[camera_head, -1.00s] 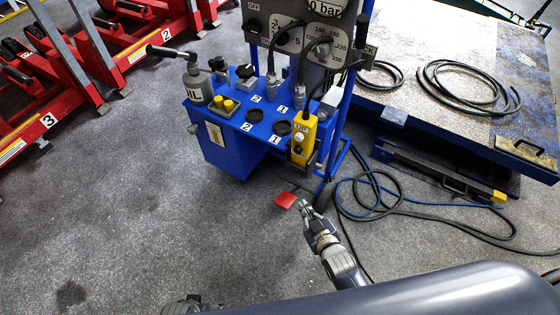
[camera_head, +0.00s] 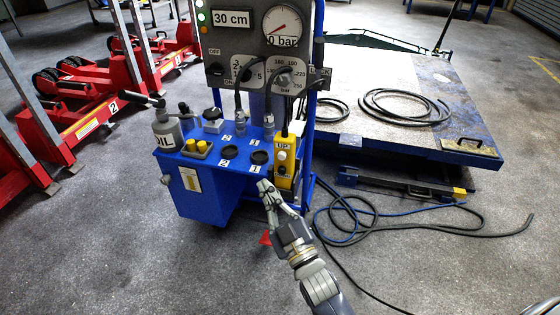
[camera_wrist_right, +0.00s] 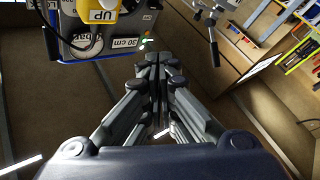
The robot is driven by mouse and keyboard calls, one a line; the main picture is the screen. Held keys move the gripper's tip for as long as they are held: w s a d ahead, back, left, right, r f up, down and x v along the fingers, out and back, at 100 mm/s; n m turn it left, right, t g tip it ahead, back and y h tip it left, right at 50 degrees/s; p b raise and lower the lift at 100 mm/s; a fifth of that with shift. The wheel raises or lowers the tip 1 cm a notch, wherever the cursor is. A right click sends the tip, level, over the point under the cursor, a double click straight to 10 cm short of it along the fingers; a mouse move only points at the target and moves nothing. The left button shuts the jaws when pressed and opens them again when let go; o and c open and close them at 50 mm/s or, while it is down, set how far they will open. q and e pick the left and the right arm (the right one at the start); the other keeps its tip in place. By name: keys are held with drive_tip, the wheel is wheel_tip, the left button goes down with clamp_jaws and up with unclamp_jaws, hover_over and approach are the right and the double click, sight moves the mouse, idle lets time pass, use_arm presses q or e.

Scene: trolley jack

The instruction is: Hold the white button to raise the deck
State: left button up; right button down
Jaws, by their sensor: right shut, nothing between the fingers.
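The yellow pendant (camera_head: 285,178) with an "UP" label hangs on the right front of the blue cart. Its white button (camera_head: 282,155) sits just below the label. In the wrist view the pendant (camera_wrist_right: 106,5) is upside down at the top left. My right gripper (camera_head: 266,187) is shut and empty, with its fingertips left of and below the white button, seemingly apart from it. The fingers (camera_wrist_right: 153,62) fill the middle of the wrist view. The deck (camera_head: 400,105) lies low at the right. My left gripper is not in view.
The blue cart (camera_head: 212,195) carries a "30 cm" display (camera_head: 233,18), a gauge (camera_head: 283,26) reading near 0 bar and hoses. Black and blue hoses (camera_head: 350,225) lie on the floor at right. Red jacks (camera_head: 75,125) stand at left.

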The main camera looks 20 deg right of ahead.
sight(282, 157)
drive_tip(key=shift+w, duration=0.1)
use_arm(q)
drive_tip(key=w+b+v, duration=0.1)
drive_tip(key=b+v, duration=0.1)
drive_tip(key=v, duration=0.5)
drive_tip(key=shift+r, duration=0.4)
use_arm(e)
drive_tip(key=shift+w+d, duration=0.8)
drive_tip(key=shift+w, duration=0.4)
drive_tip(key=shift+w+d, duration=0.85)
drive_tip(key=shift+w, duration=0.3)
drive_tip(key=shift+w+d, duration=0.8)
drive_tip(key=shift+w, duration=0.4)
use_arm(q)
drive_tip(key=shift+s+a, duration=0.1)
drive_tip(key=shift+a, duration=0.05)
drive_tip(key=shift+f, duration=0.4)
use_arm(e)
drive_tip(key=shift+w+d, duration=0.2)
drive_tip(key=shift+w, duration=0.15)
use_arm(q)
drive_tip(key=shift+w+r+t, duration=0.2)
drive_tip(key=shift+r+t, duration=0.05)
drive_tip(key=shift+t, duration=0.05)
use_arm(e)
drive_tip(key=shift+w+d, duration=0.1)
